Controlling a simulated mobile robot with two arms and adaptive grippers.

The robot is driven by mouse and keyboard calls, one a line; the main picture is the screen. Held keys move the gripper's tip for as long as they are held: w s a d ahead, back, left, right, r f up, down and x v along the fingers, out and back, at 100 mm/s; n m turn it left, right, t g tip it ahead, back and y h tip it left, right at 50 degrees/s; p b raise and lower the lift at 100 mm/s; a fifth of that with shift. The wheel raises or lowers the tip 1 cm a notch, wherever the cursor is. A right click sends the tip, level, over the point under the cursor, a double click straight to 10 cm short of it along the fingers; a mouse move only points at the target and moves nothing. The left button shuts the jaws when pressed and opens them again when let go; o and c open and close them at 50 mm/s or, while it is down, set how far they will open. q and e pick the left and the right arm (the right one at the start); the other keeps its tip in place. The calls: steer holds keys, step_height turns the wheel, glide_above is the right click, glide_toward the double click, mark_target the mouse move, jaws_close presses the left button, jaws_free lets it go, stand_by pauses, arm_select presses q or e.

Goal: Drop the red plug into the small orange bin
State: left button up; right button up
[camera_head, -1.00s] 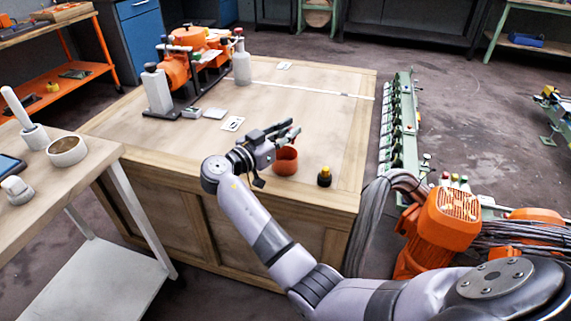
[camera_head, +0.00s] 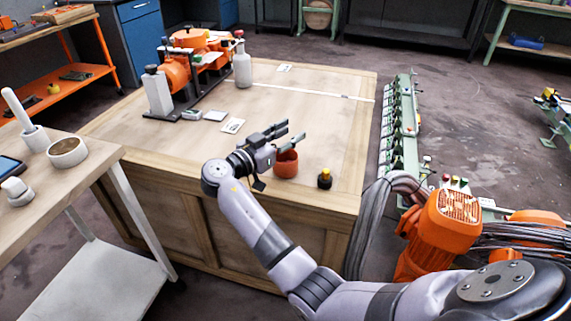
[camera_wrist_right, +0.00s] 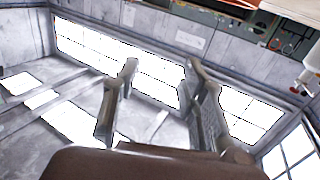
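The small orange bin (camera_head: 286,164) stands upright near the front edge of the wooden crate table. My right gripper (camera_head: 290,133) is just behind and above its rim in the head view, fingers spread apart. The right wrist view also shows two separated fingers (camera_wrist_right: 160,95) with nothing visible between them. I cannot make out the red plug in any current frame. The bin's inside is mostly hidden, so I cannot tell whether the plug is in it. My left gripper is not in view.
A grey bottle (camera_head: 242,66) and an orange machine (camera_head: 176,72) stand at the back left. The table's middle is mostly clear. A green rail (camera_head: 398,125) runs along the right.

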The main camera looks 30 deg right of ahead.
steer(key=v, duration=0.7)
steer(key=shift+a, duration=0.25)
